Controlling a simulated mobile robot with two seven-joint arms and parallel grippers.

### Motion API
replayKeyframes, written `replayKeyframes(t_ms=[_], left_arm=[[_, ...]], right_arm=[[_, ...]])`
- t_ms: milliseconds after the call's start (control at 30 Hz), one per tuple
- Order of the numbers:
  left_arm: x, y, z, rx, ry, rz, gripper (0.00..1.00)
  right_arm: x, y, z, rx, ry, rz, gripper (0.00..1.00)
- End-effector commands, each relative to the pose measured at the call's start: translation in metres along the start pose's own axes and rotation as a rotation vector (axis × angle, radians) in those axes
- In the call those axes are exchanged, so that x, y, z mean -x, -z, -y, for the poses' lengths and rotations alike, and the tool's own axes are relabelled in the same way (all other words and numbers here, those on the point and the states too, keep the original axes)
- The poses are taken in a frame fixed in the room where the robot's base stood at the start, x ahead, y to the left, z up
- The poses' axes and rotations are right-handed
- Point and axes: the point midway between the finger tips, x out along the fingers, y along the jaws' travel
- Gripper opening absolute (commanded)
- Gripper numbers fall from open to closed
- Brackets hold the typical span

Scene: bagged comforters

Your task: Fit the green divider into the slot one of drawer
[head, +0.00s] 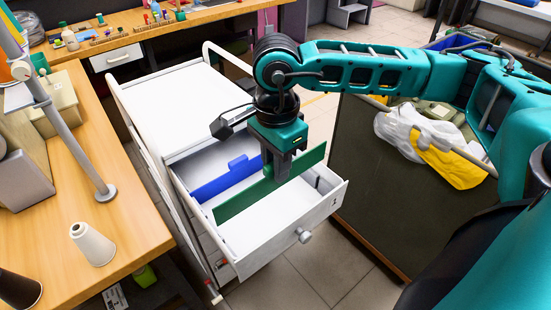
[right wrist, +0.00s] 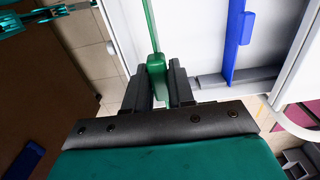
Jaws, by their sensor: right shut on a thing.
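The green divider (head: 243,202) is a long thin plate with a raised tab. My right gripper (head: 283,172) is shut on its tab; the right wrist view shows the tab (right wrist: 157,78) between the two fingers (right wrist: 158,90). The divider runs across the open white drawer (head: 275,228), roughly parallel to the blue divider. Its right end stands near the drawer's right wall. I cannot tell whether its ends sit in a slot. A mark like "1" is on the front right rim. Part of my left arm shows at the top left of the right wrist view; its fingers are unclear.
The blue divider (head: 222,180) stands across the drawer farther back. A grey slot piece (head: 321,182) is on the right inner wall. The white cabinet (head: 165,100) stands beside a wooden bench (head: 135,210). A dark cabinet (head: 375,200) with white and yellow bags (head: 455,167) is right.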

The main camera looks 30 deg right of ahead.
Motion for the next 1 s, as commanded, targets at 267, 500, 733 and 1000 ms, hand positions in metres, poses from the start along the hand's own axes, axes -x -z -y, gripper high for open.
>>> replayKeyframes(t_ms=[267, 500, 733, 1000], left_arm=[[-0.002, -0.005, -0.003, 0.003, -0.004, 0.004, 0.43], [-0.011, -0.017, -0.005, 0.005, -0.008, 0.014, 0.43], [-0.02, -0.023, -0.012, 0.01, -0.024, 0.008, 0.43], [-0.029, -0.017, -0.016, 0.018, -0.037, -0.009, 0.43]], right_arm=[[-0.001, 0.0, 0.0, -0.001, 0.001, 0.0, 0.0], [-0.013, 0.0, 0.0, -0.001, 0.0, 0.0, 0.0], [-0.032, 0.0, 0.0, -0.001, 0.0, 0.0, 0.0], [-0.05, 0.0, 0.0, -0.001, 0.0, 0.0, 0.0]])
